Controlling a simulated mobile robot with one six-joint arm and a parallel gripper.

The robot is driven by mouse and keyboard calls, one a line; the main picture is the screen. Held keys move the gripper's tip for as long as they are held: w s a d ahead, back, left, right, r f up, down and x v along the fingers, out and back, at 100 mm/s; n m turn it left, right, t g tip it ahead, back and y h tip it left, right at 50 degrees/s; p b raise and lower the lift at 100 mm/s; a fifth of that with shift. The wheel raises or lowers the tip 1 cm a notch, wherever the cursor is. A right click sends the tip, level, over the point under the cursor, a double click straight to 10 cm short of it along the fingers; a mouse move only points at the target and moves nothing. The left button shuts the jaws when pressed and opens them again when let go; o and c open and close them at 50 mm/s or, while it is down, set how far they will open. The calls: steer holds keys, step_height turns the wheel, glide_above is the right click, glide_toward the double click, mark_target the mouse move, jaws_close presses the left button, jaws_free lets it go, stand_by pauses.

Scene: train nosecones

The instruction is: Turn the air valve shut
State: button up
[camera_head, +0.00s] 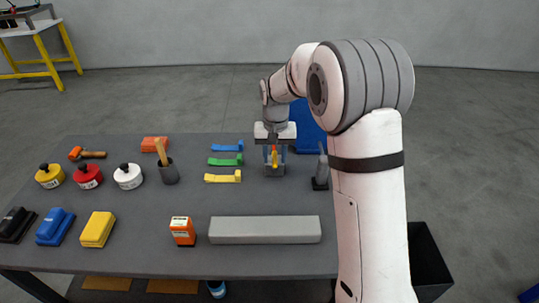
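The air valve (274,171) appears as a small grey-blue fitting on the far right part of the dark table, with a yellow lever (275,157) standing up from it. My gripper (274,154) points down directly over the valve, with its fingers on either side of the yellow lever. At this size I cannot tell whether the fingers touch the lever. The gripper hides the upper part of the valve.
Blue, green and yellow handled pieces (223,177) lie left of the valve. A dark upright tool (321,170) stands close on its right, and a blue panel (306,128) is behind. A long grey block (265,229) lies in front. Pots and several blocks fill the left.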

mark_target(275, 160)
step_height(275, 160, up, 8)
steer(key=shift+f, duration=0.25)
steer(key=shift+r, duration=0.15)
steer(key=shift+s+d+r, duration=0.1)
steer(key=shift+s, duration=0.05)
steer(key=s+d+r+t, duration=0.1)
steer(key=s+d+r, duration=0.1)
steer(key=s+d, duration=0.3)
steer(key=s+d+r, duration=0.3)
steer(key=s, duration=0.4)
steer(key=s+d+f+t, duration=0.1)
steer(key=s+d+f, duration=0.1)
steer(key=s, duration=0.6)
steer(key=s+d+f, duration=0.2)
steer(key=s, duration=0.6)
steer(key=shift+s+d+t, duration=0.25)
steer(key=shift+d+t, duration=0.15)
steer(key=shift+s, duration=0.1)
